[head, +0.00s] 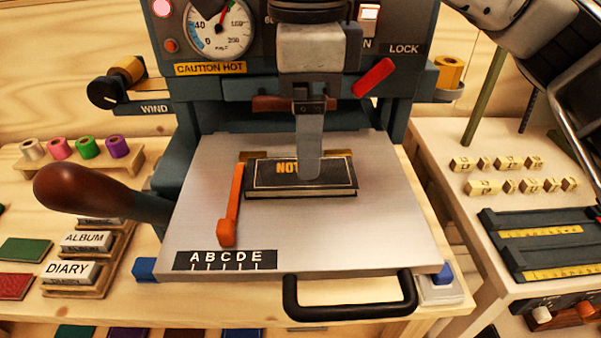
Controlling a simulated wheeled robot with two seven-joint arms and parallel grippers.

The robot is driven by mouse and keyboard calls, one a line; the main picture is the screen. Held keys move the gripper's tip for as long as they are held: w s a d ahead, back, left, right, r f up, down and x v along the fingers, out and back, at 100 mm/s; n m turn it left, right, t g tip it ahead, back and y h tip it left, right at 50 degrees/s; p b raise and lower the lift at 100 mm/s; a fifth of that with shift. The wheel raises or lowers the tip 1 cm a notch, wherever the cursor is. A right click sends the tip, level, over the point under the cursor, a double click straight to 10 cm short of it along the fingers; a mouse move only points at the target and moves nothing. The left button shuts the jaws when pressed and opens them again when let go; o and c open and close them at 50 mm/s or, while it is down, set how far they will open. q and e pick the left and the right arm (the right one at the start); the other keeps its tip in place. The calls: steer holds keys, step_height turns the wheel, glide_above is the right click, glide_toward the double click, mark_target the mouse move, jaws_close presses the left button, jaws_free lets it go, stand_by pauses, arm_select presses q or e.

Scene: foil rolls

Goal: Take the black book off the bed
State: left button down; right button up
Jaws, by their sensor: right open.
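The black book (335,177) lies flat on the silver metal bed (370,235) of the press. An orange lever (231,205) lies just left of the book. My right gripper (578,110) is at the upper right edge, partly cut off, open and well away from the book. My left gripper is not in view.
The press head (310,45) hangs above the bed. A black handle (350,305) is at the bed's front, and a brown knob (85,190) sticks out left. A red lever (374,77) is upper right. Small type blocks (510,163) and a black rack (540,240) lie right.

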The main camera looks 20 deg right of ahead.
steer(key=shift+w+a+f+p, duration=0.1)
steer(key=shift+f+p, duration=0.1)
steer(key=shift+f, duration=0.7)
steer(key=shift+w+f+p, duration=0.15)
steer(key=shift+f+p, duration=0.05)
steer(key=shift+f, duration=0.75)
steer(key=shift+w+a+f+p, duration=0.1)
steer(key=shift+f+p, duration=0.1)
steer(key=shift+f, duration=0.7)
steer(key=c, duration=1.1)
